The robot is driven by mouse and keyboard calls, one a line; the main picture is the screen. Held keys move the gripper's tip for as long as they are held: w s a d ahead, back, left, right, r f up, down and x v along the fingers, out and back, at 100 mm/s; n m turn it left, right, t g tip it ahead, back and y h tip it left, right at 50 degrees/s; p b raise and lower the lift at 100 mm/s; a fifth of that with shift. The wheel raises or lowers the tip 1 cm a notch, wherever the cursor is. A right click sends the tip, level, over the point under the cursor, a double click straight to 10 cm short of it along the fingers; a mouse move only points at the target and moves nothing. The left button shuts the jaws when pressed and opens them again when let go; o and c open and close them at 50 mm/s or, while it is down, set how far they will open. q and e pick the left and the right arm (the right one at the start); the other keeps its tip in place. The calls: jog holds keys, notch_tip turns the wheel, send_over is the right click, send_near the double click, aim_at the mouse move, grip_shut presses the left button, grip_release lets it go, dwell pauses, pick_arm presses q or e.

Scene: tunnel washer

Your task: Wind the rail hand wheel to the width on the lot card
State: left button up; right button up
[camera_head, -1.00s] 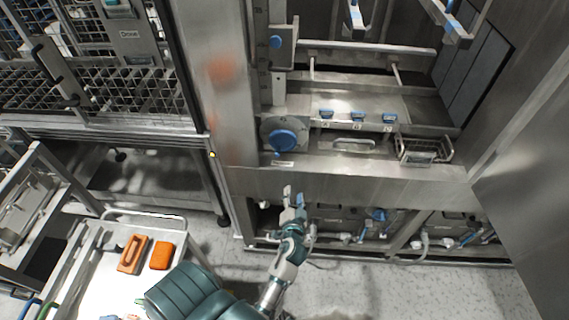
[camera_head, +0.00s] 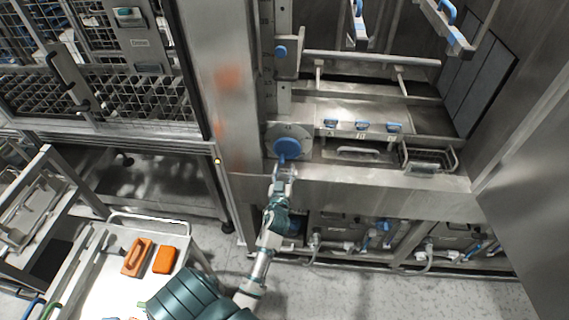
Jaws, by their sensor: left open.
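The rail hand wheel (camera_head: 287,147) is a blue hub on a round grey dial plate at the left of the machine's opening, with a blue grip at its lower edge. The dial's marks are too small to read. My left gripper (camera_head: 284,168) is open just below the hub, its fingertips at or very near the blue grip. I cannot tell whether they touch it. The fingers partly cover the grip. I cannot make out a lot card. My right gripper is not in view.
A steel ledge (camera_head: 390,184) runs below the wheel. Blue-handled clips (camera_head: 362,126) and a wire basket (camera_head: 428,156) are to the right. A white cart (camera_head: 110,268) with orange blocks (camera_head: 137,257) stands lower left. A mesh cage (camera_head: 110,92) is upper left.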

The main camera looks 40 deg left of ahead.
aim_at(282, 163)
pick_arm(q)
jog(key=w+a, duration=0.2)
jog(key=a, duration=0.1)
jog(key=shift+w+f, duration=0.1)
jog(key=shift+w+a+f, duration=0.15)
jog(key=shift+a+f, duration=0.05)
jog(key=shift+a, duration=0.25)
jog(key=shift+w+a+f, duration=0.1)
jog(key=shift+a+f, duration=0.1)
jog(key=shift+a, duration=0.25)
jog(key=shift+d, duration=0.15)
jog(key=shift+c, duration=0.3)
jog(key=shift+d+r, duration=0.15)
jog(key=shift+d, duration=0.2)
jog(key=c, duration=0.4)
jog(key=shift+w+d+r, duration=0.1)
jog(key=shift+d, duration=0.45)
grip_shut()
jog(key=shift+a, duration=0.1)
jog(key=shift+a+n, duration=0.2)
jog(key=shift+n, duration=0.1)
jog(key=shift+o, duration=1.6)
grip_release()
jog(key=shift+d+r, duration=0.1)
jog(key=shift+o, duration=0.7)
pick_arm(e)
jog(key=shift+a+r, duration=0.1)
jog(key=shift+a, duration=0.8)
